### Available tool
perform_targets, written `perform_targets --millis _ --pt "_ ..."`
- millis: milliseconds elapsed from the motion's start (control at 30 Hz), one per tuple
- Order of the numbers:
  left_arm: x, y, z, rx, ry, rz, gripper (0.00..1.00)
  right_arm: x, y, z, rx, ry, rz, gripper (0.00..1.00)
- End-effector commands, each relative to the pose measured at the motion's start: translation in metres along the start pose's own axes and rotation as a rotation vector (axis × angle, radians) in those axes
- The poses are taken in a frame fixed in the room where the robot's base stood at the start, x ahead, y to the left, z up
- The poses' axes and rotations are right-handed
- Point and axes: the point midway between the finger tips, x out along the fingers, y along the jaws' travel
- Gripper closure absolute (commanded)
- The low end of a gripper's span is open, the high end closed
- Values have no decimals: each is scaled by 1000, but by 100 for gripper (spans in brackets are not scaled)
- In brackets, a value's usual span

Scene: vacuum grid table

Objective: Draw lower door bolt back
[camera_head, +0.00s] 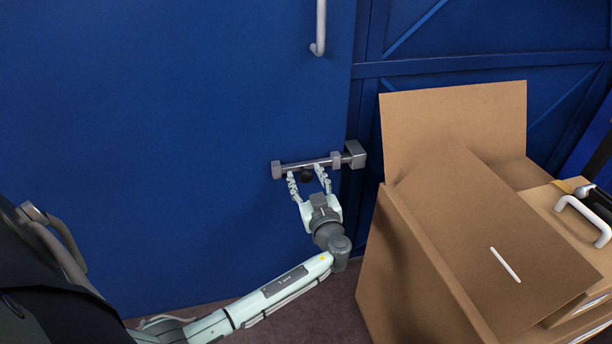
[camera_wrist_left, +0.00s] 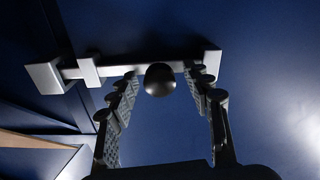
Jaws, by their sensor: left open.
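The lower door bolt (camera_head: 322,163) is a grey bar on the blue door (camera_head: 180,130), running sideways with its right end at a grey block (camera_head: 355,154) at the door's edge. A dark round knob (camera_head: 307,175) sticks out from the bar. My left gripper (camera_head: 305,177) is open, with one finger on each side of the knob. The left wrist view shows the knob (camera_wrist_left: 159,79) between the two spread fingers (camera_wrist_left: 160,95), with a gap on both sides. The bar (camera_wrist_left: 140,68) passes behind it. My right gripper is out of view.
An open cardboard box (camera_head: 395,265) stands on the floor right of my left arm, close to the door. A white door handle (camera_head: 320,28) is above the bolt.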

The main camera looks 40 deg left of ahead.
Motion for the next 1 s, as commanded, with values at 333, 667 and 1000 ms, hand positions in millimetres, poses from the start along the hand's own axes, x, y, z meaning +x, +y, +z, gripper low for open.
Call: perform_targets --millis 333,667,1000 --pt "0 0 0 0 -1 0 64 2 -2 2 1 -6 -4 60" --pt "0 0 0 0 -1 0 100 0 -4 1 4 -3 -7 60" --pt "0 -18 2 2 -3 -2 100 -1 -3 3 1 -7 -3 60"
